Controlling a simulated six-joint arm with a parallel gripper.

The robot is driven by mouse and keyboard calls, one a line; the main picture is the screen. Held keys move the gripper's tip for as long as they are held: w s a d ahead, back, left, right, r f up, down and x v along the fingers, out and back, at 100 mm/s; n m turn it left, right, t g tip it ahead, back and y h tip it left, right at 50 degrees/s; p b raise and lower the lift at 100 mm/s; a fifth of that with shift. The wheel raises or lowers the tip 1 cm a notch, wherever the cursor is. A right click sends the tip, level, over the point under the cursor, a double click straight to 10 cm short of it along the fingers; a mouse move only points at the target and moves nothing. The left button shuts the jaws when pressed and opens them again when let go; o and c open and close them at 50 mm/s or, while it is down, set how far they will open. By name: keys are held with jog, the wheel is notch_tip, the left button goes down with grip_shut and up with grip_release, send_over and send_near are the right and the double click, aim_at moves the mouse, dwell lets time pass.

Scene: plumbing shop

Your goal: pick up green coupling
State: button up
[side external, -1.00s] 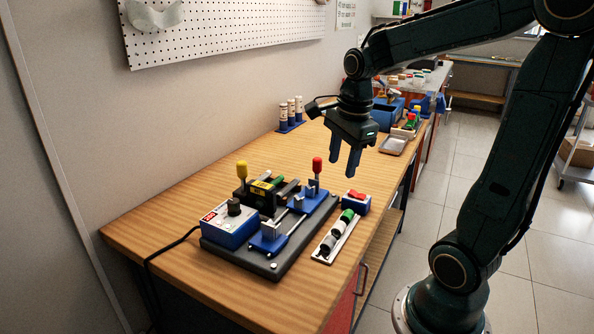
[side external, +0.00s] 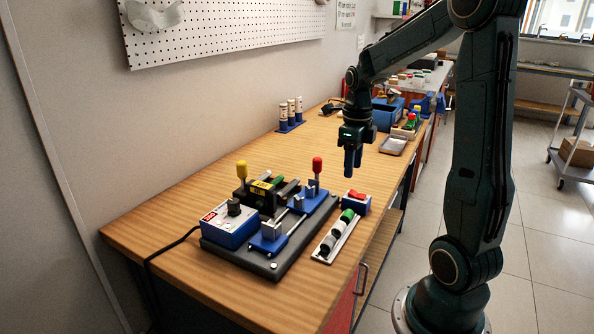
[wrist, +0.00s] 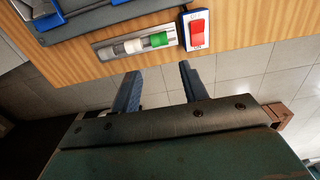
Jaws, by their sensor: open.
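The green coupling (side external: 347,215) sits at the far end of a narrow pale rack (side external: 325,254) near the table's front edge. White and grey couplings (side external: 338,228) share the rack with it. In the wrist view the green coupling (wrist: 158,39) lies beyond my fingertips, between the white coupling and a red switch. My gripper (side external: 352,174) is open and empty, pointing down, above and beyond the rack. In the wrist view its two blue fingers (wrist: 158,72) are apart with nothing between them.
A blue box with a red switch (side external: 356,202) stands right beside the green coupling. A dark fixture base (side external: 278,268) with blue clamps and red and yellow knobs lies left of the rack. A white-and-blue control box (side external: 228,224) sits on it. The wooden table (side external: 170,225) is clear at the left.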

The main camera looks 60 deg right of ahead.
send_over(348, 212)
jog(key=shift+s+a+f, duration=0.1)
jog(key=shift+f, duration=4.15)
jog(key=shift+f, duration=2.55)
jog(key=c, duration=0.7)
